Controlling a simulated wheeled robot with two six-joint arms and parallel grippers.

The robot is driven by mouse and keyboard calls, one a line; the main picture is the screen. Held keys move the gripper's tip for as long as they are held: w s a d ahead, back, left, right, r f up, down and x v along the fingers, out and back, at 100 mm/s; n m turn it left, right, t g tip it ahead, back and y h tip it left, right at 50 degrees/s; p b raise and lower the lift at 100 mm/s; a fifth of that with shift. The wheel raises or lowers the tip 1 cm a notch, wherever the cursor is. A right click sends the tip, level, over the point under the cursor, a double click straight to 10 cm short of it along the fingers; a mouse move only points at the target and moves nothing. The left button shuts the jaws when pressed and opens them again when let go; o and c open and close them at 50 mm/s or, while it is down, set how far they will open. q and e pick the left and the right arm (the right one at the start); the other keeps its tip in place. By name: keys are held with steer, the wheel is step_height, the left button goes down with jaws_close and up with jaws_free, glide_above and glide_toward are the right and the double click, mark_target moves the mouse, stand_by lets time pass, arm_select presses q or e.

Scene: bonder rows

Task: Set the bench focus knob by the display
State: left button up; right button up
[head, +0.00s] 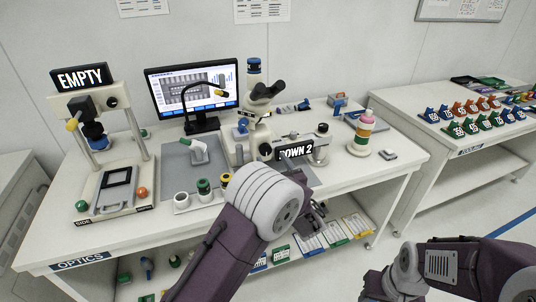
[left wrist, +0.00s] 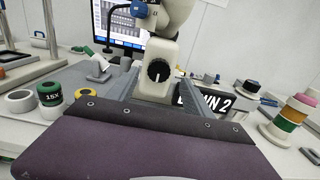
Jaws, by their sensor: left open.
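The bench focus knob (left wrist: 158,71) is a dark round knob on the front of the white microscope base in the left wrist view, with a white mark in its lower part. In the head view the knob (head: 265,149) is small, above my wrist. The display (head: 296,151) beside it is a black sign with white letters, its left end partly hidden; it appears to read "DOWN 2". It also shows in the left wrist view (left wrist: 205,101). My left gripper (head: 316,216) is open in front of the bench, below and apart from the knob. My right gripper is out of view.
The microscope (head: 254,100) stands mid-bench before a monitor (head: 192,87). A frame with an "EMPTY" sign (head: 82,77) stands left. Small jars (head: 204,187) sit near the front edge; a stack of coloured rings (head: 362,130) stands right. A lower shelf holds cards and bottles.

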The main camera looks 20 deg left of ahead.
mark_target(267, 151)
arm_select(q)
steer(key=x, duration=0.5)
steer(key=shift+s+a+f, duration=0.1)
jaws_close()
steer(key=shift+f+b, duration=0.15)
steer(key=shift+b, duration=0.25)
steer(key=n+b, duration=0.2)
steer(key=b, duration=0.2)
steer(key=n+b, duration=0.3)
steer(key=b, duration=0.1)
steer(key=n+b, duration=0.2)
steer(key=b, duration=0.3)
steer(key=shift+f+n, duration=0.3)
steer(key=shift+f, duration=0.05)
steer(key=n+b, duration=0.7)
steer(key=b, duration=0.5)
steer(key=shift+r+n, duration=0.2)
steer(key=shift+n, duration=0.2)
steer(key=shift+r+n+b, duration=0.25)
steer(key=shift+n+b, duration=1.05)
steer(key=shift+b, duration=0.25)
